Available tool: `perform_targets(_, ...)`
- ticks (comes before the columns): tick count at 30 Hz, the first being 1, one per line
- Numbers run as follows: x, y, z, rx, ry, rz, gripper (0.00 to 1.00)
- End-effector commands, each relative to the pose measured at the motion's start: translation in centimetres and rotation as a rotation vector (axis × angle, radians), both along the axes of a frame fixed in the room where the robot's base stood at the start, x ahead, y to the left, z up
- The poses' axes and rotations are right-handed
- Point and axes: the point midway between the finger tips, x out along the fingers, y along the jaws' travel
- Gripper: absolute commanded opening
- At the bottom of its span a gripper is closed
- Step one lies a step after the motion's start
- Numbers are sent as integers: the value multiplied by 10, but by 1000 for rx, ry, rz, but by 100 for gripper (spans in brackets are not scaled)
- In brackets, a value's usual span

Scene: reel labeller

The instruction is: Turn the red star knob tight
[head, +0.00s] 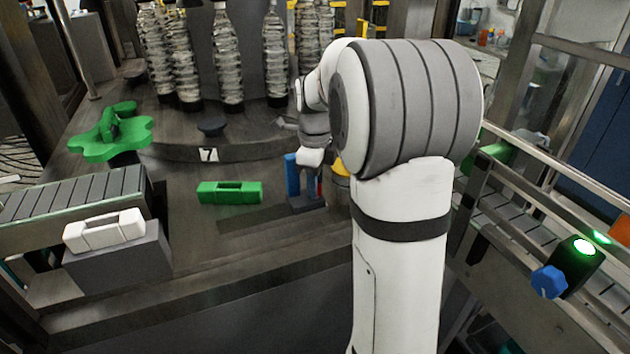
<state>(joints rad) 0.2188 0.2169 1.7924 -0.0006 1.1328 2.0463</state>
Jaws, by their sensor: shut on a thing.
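A small strip of red (319,187) shows low beside a blue upright part (292,175), on a dark block on the grey deck. It appears to be part of the red star knob; most of the knob is hidden. My arm reaches away from the camera, and my gripper (311,160) is at its far end, pointing down over the red part. It is shut on the knob as far as can be seen. The fingertips are small and partly hidden, so the exact grip and the knob's angle are unclear.
A green handle block (230,192) lies left of my gripper. A green star-shaped part (112,135) stands at far left. A white handle block (104,231) sits by a roller conveyor (75,195). Bottles (228,60) line the back. A blue knob (549,281) is on the right-hand rail.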

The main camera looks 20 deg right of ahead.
Motion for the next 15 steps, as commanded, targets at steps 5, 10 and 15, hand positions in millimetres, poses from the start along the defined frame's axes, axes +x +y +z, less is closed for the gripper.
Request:
perform_targets(5, 1, 0, 1, 0, -4, -1, 7)
perform_targets(10, 1, 0, 1, 0, -3, 0, 37)
perform_targets(15, 0, 0, 1, 0, -1, 1, 51)
